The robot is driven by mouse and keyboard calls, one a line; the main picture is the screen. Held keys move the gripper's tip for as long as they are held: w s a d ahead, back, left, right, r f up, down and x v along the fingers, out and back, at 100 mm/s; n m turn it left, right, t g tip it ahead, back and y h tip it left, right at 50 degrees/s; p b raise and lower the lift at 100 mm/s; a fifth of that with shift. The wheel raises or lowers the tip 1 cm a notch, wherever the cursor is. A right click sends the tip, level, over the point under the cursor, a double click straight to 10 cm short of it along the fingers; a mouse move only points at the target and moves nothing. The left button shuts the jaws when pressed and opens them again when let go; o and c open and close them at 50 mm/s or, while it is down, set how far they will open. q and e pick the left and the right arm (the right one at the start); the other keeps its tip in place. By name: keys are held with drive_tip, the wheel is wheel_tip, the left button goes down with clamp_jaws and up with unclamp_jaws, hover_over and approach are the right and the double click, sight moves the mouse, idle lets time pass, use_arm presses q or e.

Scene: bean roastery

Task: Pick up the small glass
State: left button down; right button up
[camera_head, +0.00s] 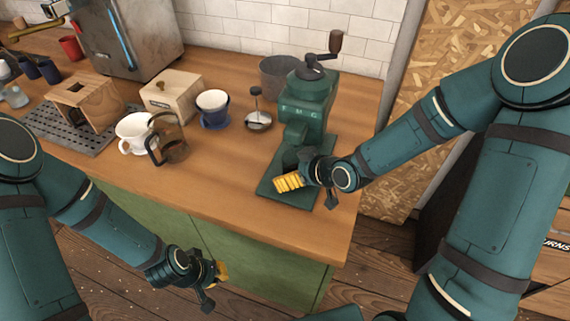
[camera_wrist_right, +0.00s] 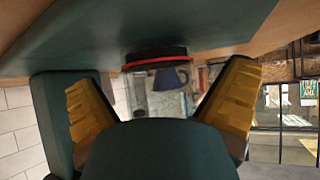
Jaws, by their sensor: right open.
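My right gripper (camera_head: 306,182) is low over the green base plate of the grinder, at the counter's right end. In the right wrist view my right gripper (camera_wrist_right: 160,110) is open, with one yellow finger on each side. Between them and beyond is a small clear glass (camera_wrist_right: 160,98) with a dark end and a red ring, against the green plate. Gaps show between it and the fingers. In the head view I cannot make the glass out behind the gripper. My left gripper (camera_head: 212,284) hangs in front of the green cabinet, apart from the counter; its opening is unclear.
The green grinder (camera_head: 303,105) with its crank stands directly behind my right gripper. A glass carafe (camera_head: 173,148), white cup (camera_head: 133,133), blue cup (camera_head: 212,108) and metal tamper (camera_head: 257,112) stand left of it. The front middle of the wooden counter (camera_head: 205,185) is clear.

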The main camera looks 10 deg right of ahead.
drive_tip(key=shift+w, duration=0.1)
drive_tip(key=c, duration=1.4)
